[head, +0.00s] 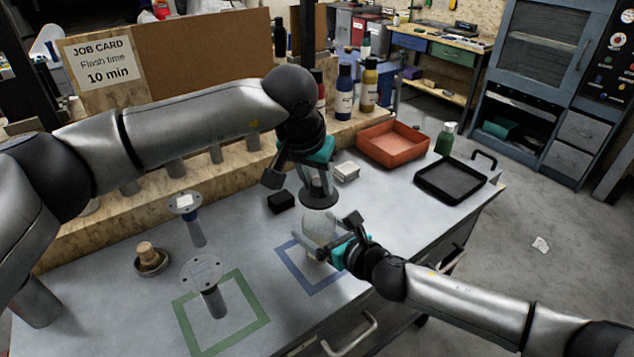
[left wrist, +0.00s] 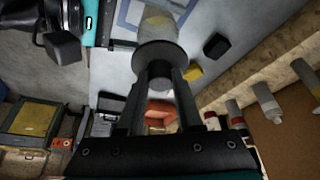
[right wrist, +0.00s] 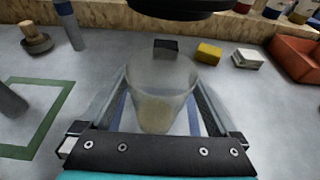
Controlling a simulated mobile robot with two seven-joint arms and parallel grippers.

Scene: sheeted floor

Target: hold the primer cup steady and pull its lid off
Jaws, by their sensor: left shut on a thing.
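The primer cup (head: 320,226) is a translucent, pale cup, upright over the blue outlined square near the table's front edge. Its open mouth shows in the right wrist view (right wrist: 163,85). My right gripper (head: 328,246) has its fingers against both sides of the cup. The lid (head: 318,199) is a dark round disc, apart from the cup and just above it. My left gripper (head: 316,178) is shut on the lid from above. The lid also shows between its fingertips in the left wrist view (left wrist: 158,56). Whether the cup touches the table is unclear.
A black block (head: 281,203) and a white block (head: 346,171) lie behind the cup, with a yellow block (right wrist: 208,53) between them. A green outlined square (head: 254,327) is at left. A red tray (head: 394,158) and black tray (head: 436,193) stand at right.

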